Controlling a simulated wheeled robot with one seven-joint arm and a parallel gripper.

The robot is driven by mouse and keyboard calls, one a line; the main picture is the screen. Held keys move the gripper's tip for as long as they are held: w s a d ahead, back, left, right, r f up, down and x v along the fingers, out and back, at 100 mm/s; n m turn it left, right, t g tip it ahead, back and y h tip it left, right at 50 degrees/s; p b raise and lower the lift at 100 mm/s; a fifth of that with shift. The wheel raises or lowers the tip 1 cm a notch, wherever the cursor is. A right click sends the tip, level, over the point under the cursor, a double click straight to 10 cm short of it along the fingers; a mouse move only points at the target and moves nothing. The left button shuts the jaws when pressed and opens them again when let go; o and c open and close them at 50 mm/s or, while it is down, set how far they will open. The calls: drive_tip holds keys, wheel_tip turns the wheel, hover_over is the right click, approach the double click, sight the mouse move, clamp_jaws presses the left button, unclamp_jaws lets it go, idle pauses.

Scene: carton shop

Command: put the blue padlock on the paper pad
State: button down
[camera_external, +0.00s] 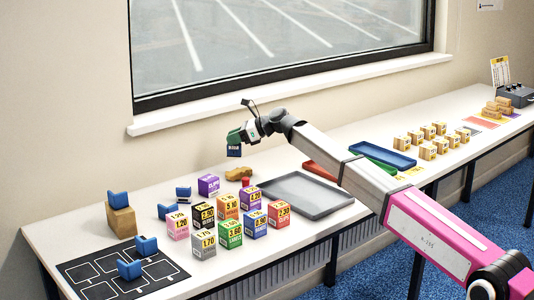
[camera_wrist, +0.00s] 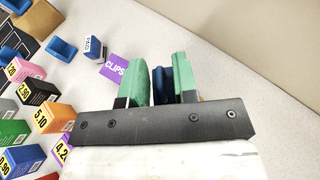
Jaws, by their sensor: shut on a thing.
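My gripper (camera_external: 236,142) is held above the back of the table, near the wall. Its green fingers are shut on a small dark blue object (camera_external: 234,152), which I take to be the blue padlock; its shape is mostly hidden. In the wrist view the blue object (camera_wrist: 158,82) shows between the two green fingers (camera_wrist: 162,70), clear of the table. I cannot make out a paper pad with certainty in either view.
Several priced boxes (camera_external: 230,233) stand left of an empty grey tray (camera_external: 310,195). Below the gripper lie a purple CLIPS box (camera_external: 208,185) and a brown object (camera_external: 238,173). Other blue pieces stand near a black outlined mat (camera_external: 98,291) and on a cardboard block (camera_external: 121,220).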

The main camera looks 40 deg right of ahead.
drive_tip(key=shift+w+d+f, duration=0.35)
drive_tip(key=shift+d+f, duration=0.2)
drive_tip(key=shift+f, duration=0.5)
drive_tip(key=shift+w+d+f, duration=0.3)
drive_tip(key=shift+d+f, duration=0.3)
drive_tip(key=shift+f, duration=0.45)
drive_tip(key=shift+w+d+f, duration=0.35)
drive_tip(key=shift+d+f, duration=0.2)
drive_tip(key=shift+f, duration=0.5)
drive_tip(key=shift+f, duration=0.15)
drive_tip(key=c, duration=0.9)
unclamp_jaws()
drive_tip(key=shift+s+d+r, duration=0.1)
drive_tip(key=shift+s+r, duration=0.05)
drive_tip(key=shift+r, duration=0.1)
drive_tip(key=v, duration=1.1)
drive_tip(key=shift+s+d, duration=0.25)
